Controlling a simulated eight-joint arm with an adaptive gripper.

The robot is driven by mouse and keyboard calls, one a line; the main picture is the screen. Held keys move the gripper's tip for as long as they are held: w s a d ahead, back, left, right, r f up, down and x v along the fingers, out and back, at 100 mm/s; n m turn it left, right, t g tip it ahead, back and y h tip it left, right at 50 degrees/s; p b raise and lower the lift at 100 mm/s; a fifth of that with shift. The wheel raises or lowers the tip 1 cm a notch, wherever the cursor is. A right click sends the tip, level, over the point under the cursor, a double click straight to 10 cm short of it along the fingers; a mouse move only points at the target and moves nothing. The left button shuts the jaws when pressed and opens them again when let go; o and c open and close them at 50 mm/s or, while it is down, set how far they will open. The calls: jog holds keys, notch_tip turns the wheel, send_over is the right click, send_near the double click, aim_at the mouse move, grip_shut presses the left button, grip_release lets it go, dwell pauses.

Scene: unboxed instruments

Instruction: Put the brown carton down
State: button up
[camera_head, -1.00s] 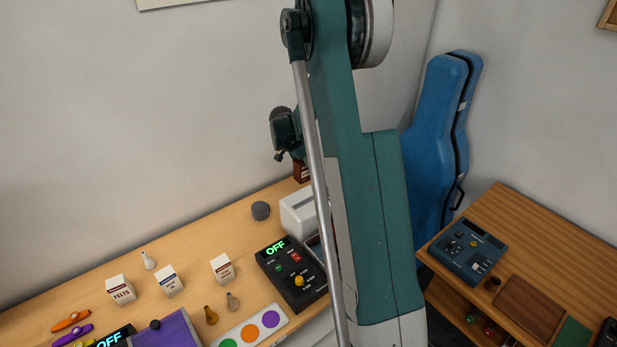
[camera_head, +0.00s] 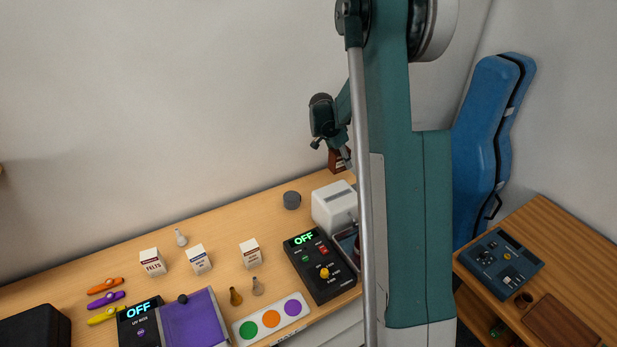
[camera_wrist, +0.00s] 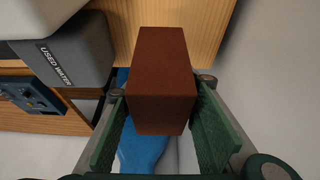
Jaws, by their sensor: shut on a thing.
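The brown carton (camera_wrist: 161,80) is upright between the two green fingers of my gripper (camera_wrist: 163,130) in the wrist view. The fingers are shut on its sides. In the head view the carton (camera_head: 338,161) shows small at the far end of the wooden table (camera_head: 225,225), just below my gripper (camera_head: 346,156). My arm hides part of that spot. I cannot tell whether the carton's underside touches the table top.
A grey "USED WATER" container (camera_wrist: 82,62) stands left of the carton in the wrist view. A white device (camera_head: 334,205) and a grey cylinder (camera_head: 292,200) are near it in the head view. A blue instrument case (camera_head: 480,150) stands behind, by the wall.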

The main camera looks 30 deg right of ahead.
jog(key=shift+a, duration=0.1)
jog(key=w+a+n+t+y+b, duration=0.1)
jog(key=a+n, duration=0.8)
jog(key=a, duration=3.5)
jog(key=shift+w+a+r+t, duration=0.15)
jog(key=shift+w+a+t, duration=0.15)
jog(key=shift+t, duration=0.8)
jog(key=shift+f, duration=2.9)
jog(key=shift+f, duration=0.1)
jog(key=shift+f, duration=2)
jog(key=shift+f+b, duration=0.15)
jog(key=shift+b, duration=0.2)
